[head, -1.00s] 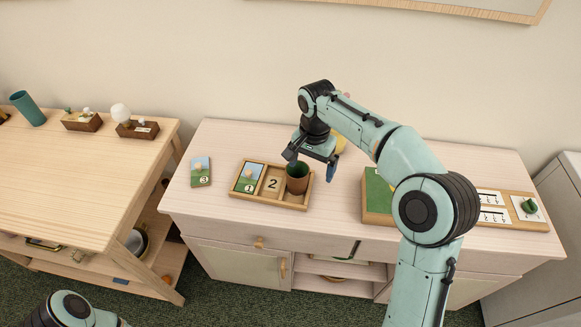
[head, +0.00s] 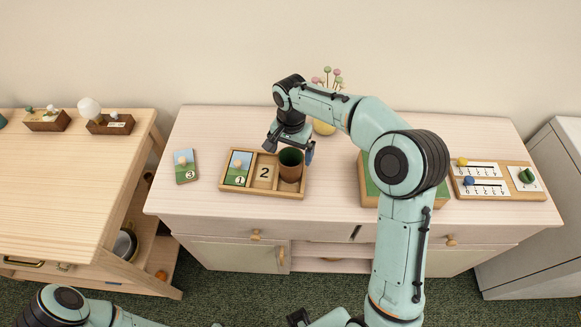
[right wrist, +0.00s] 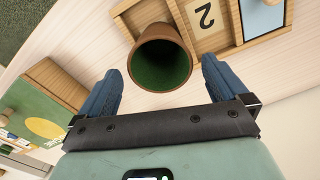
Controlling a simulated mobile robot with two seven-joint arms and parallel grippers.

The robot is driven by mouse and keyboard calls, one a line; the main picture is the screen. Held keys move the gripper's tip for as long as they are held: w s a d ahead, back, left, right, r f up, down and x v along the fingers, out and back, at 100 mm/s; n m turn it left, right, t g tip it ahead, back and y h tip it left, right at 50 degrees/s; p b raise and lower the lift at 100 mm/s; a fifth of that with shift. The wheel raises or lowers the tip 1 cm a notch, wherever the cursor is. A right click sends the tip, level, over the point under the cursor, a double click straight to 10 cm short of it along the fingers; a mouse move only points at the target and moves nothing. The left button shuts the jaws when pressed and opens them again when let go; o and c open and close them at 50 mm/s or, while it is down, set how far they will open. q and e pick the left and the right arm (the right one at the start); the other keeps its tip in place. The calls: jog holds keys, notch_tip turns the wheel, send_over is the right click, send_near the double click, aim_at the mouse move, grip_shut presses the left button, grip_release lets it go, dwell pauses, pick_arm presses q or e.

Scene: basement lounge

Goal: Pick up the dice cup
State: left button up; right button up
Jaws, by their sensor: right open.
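The dice cup (head: 291,166) is a brown cup with a green inside. It stands upright in the right compartment of a shallow wooden tray (head: 262,191) on the pale cabinet top. It also shows in the right wrist view (right wrist: 160,58), mouth toward the camera. My right gripper (head: 289,147) is open and empty at the cup's far side, pointing down. In the right wrist view its blue fingers (right wrist: 163,70) flank the cup's rim, with visible gaps on both sides. Part of my left arm shows at the lower left, but its gripper cannot be made out.
The tray also holds a picture card (head: 238,168) and a "2" tile (head: 264,171). A green-topped box (head: 370,187) and a counting board (head: 497,194) are to the right. A pot with colored balls (head: 325,127) stands behind.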

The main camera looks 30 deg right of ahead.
aim_at(291, 161)
notch_tip(291, 161, down, 5)
jog(key=c, duration=0.9)
jog(key=shift+c, duration=0.2)
jog(key=shift+r, duration=0.15)
